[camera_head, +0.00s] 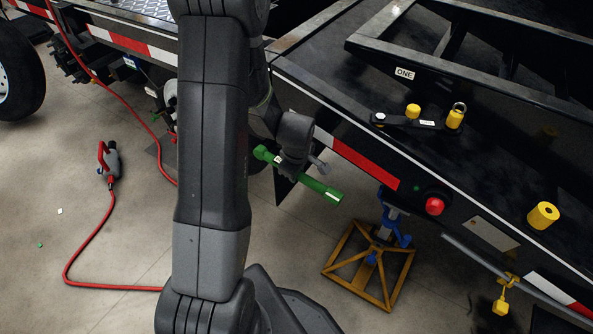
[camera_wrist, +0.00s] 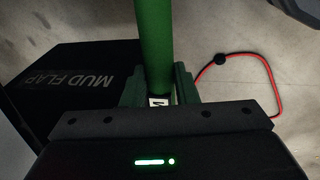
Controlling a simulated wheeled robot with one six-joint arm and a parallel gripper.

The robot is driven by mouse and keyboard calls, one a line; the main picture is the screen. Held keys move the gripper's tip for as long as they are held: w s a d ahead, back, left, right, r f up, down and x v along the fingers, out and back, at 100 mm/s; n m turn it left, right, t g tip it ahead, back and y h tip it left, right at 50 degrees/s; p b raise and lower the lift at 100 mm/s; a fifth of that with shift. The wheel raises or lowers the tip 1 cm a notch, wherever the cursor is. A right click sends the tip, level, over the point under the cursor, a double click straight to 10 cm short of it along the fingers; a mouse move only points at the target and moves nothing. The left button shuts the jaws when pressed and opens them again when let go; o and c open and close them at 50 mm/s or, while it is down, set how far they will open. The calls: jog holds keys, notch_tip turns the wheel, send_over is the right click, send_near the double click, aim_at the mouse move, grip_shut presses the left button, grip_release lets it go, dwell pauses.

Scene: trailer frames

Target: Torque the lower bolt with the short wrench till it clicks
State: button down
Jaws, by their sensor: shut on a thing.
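A green wrench (camera_head: 322,188) is held by my gripper (camera_head: 290,168) in front of the trailer's side, below and left of the red-and-white strip. It slants down to the right in the head view, with an end showing on each side of the gripper. In the wrist view its green shaft (camera_wrist: 154,45) runs up from between the green fingers of my gripper (camera_wrist: 158,92), which are shut on it. A small white label shows on the shaft near the fingers. I cannot make out the lower bolt in either view; my arm covers part of the trailer.
The black trailer frame (camera_head: 320,85) fills the right, with yellow fittings (camera_head: 543,215) and a red lamp (camera_head: 435,206). A blue jack on a yellow stand (camera_head: 345,272) is below. A black mud flap (camera_wrist: 75,75) is beside the wrench. A red cable (camera_head: 68,270) lies on the floor.

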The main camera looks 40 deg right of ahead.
jog(key=shift+f+t+y+b, duration=0.3)
jog(key=shift+f+t+b, duration=0.45)
jog(key=shift+b, duration=2.75)
